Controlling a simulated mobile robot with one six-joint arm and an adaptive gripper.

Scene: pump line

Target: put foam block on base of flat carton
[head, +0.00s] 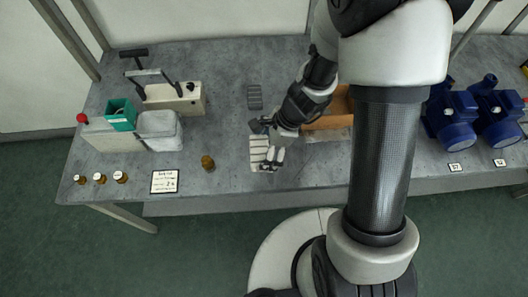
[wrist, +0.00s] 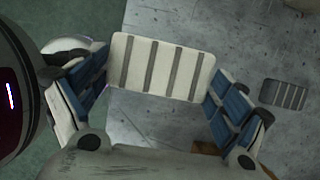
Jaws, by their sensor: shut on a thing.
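The foam block (head: 259,150) is pale with dark grey stripes. My gripper (head: 266,149) is shut on it near the front of the bench. In the wrist view the foam block (wrist: 160,68) spans between the two blue-padded fingers of my gripper (wrist: 160,83). I cannot tell whether its underside touches the bench. A brown carton (head: 327,122), likely the flat carton, lies right of my gripper. My arm hides much of it, including most of its base. A small brown piece (wrist: 207,148) shows low in the wrist view.
A dark grey ribbed block (head: 255,97) lies behind the gripper on the grey bench (head: 222,118). Blue pumps (head: 449,120) stand at the right. A clamp device (head: 172,97), green bin (head: 120,113), brown bottle (head: 208,162) and label card (head: 165,182) are at the left.

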